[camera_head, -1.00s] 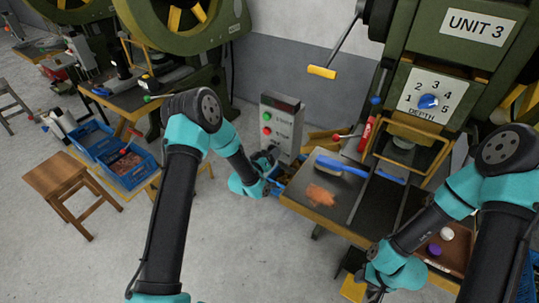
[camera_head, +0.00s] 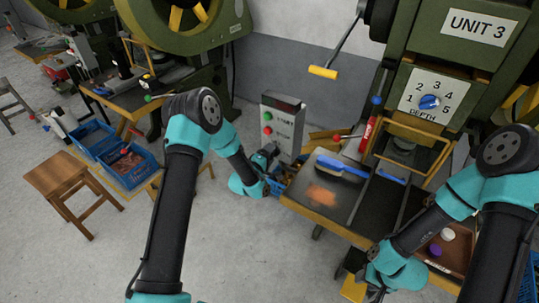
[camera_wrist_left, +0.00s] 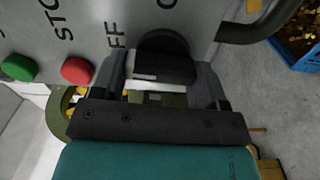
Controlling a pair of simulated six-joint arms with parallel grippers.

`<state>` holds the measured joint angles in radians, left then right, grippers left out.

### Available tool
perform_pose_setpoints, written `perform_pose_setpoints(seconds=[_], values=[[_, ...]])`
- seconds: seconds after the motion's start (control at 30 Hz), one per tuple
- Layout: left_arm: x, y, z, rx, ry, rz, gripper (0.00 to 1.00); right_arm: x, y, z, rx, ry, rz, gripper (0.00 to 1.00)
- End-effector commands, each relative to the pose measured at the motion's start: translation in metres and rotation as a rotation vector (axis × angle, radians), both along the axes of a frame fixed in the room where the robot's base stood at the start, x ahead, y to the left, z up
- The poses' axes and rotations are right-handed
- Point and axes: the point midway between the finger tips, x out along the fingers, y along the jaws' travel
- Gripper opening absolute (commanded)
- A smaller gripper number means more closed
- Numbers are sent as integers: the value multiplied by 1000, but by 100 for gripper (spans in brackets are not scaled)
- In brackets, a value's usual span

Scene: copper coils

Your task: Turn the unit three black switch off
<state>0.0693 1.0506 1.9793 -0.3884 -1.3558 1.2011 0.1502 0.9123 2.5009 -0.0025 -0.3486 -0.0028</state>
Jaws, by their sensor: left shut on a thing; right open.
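The grey unit three control box (camera_head: 287,127) stands at the left of the UNIT 3 press, with a green START button and a red STOP button below it. In the left wrist view, the black switch (camera_wrist_left: 165,62) is on the box's face beside lettering ending in "FF". My left gripper (camera_wrist_left: 165,85) is shut on the switch, one finger on each side. My left gripper also shows in the head view (camera_head: 266,160), at the lower part of the box, and hides the switch there. My right gripper (camera_head: 376,287) is open low at the right, away from the box.
A work table (camera_head: 322,222) right of the box holds a blue-handled brush (camera_head: 342,167) and copper-coloured bits (camera_head: 322,195). A blue bin (camera_wrist_left: 297,35) is close to the left gripper. A wooden stool (camera_head: 58,176) stands far left on open floor.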

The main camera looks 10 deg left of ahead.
Motion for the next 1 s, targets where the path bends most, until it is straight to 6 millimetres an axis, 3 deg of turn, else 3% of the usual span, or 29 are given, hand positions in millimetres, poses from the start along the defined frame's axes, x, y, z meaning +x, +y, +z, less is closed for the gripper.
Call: perform_pose_setpoints(seconds=[0.67,0.7,1.0], values=[[-1,0,-1,-92,34,0,43,0,0,0,0,0,0,43],[-1,0,-1,-92,34,0,68,0,0,0,0,0,0,43],[0,0,-1,-90,32,0,93,0,0,0,0,0,0,43]])
